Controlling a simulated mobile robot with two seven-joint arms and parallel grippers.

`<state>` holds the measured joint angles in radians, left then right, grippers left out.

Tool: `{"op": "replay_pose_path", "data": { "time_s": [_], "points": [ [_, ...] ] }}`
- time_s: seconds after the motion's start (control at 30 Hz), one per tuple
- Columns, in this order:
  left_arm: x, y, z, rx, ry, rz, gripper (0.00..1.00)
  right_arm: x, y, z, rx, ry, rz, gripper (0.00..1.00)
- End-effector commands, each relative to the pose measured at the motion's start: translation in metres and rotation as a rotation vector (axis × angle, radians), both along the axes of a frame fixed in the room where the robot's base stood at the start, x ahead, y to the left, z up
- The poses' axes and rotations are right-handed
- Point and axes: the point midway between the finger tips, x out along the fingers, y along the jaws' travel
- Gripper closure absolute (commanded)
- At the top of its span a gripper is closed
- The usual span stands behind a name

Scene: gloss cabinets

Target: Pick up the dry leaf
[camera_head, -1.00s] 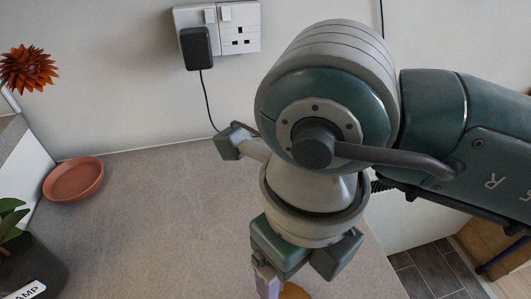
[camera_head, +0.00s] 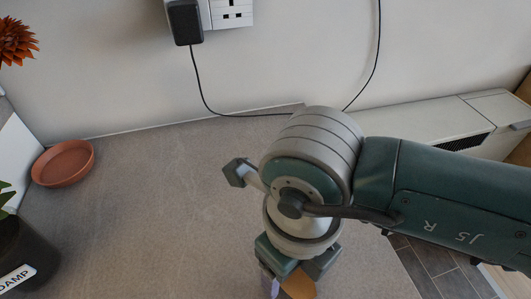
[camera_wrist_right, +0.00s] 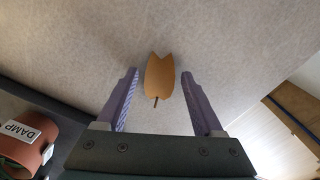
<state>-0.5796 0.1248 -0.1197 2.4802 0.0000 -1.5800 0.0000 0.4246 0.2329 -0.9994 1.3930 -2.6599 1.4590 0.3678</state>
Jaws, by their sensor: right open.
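The dry leaf (camera_wrist_right: 160,78) is orange-brown with a notched end and a short dark stem. In the wrist view it lies on the grey worktop, between and slightly beyond the fingertips, stem toward the palm. My right gripper (camera_wrist_right: 159,75) is open, with a purple finger on each side of the leaf and a gap on both sides. In the head view part of the leaf (camera_head: 299,284) shows at the bottom, beside my right gripper (camera_head: 285,284), which partly hides it. My left gripper is not in view.
A terracotta saucer (camera_head: 63,163) sits at the worktop's left. A dark pot (camera_head: 28,248) labelled DAMP stands at lower left, with an orange flower (camera_head: 17,42) above. A black plug (camera_head: 184,22) and cable hang at the wall. The worktop (camera_head: 150,210) between is clear.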

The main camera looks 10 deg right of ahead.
Motion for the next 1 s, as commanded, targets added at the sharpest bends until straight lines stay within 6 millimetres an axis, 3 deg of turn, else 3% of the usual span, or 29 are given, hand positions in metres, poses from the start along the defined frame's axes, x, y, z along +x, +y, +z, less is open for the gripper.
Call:
{"op": "replay_pose_path", "data": {
  "time_s": [0.07,0.6,1.0],
  "points": [
    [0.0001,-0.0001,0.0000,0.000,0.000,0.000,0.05,0.0001,-0.0002,0.0001,0.000,0.000,0.000,0.42],
    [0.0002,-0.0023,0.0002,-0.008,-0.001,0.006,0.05,0.0002,-0.0001,0.0003,0.000,0.000,-0.001,1.00],
    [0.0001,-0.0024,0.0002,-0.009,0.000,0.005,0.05,0.0002,-0.0001,0.0003,0.000,0.000,-0.001,1.00]
  ]
}}
